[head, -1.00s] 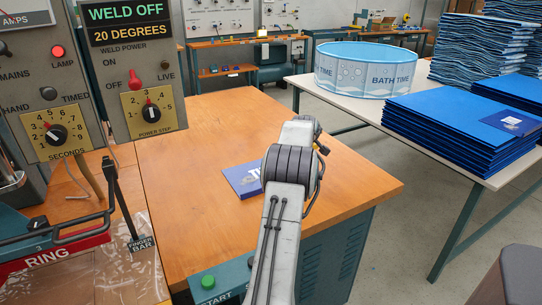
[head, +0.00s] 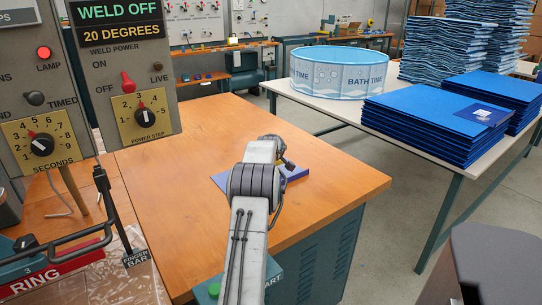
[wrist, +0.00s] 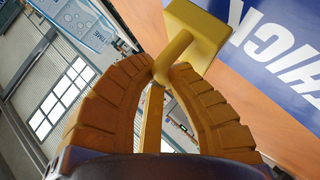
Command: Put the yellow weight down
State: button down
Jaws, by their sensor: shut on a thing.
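In the wrist view my gripper (wrist: 168,75) is shut on the yellow weight (wrist: 215,30). Its two ribbed, orange-yellow fingers close around the weight's stem, and the blocky end extends to the upper right. A blue item with white lettering (wrist: 275,45) shows beside the weight, with the orange tabletop around it. In the head view my arm hides the weight and most of the gripper. Blue edges of the item (head: 219,181) show on either side of my arm on the wooden table (head: 190,140). I cannot tell whether the weight touches anything.
The welding control panel (head: 125,70) and a red ring tool (head: 55,270) stand at the left. A white table (head: 440,160) at the right holds a round blue pool (head: 338,72) and stacked blue sheets (head: 440,115). The wooden table's left part is clear.

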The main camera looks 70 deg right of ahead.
jog(key=shift+f, duration=0.9)
jog(key=shift+f+b, duration=0.1)
jog(key=shift+b, duration=0.25)
jog(key=c, duration=1.7)
grip_release()
jog(key=shift+f, duration=0.25)
jog(key=o, duration=0.3)
jog(key=shift+o, duration=0.2)
jog(key=shift+a+r, duration=0.1)
jog(key=shift+r, duration=0.1)
jog(key=shift+s+a+r, duration=0.15)
jog(key=shift+a+r, duration=0.1)
jog(key=shift+a, duration=0.2)
jog(key=v, duration=1.1)
jog(key=shift+b, duration=0.35)
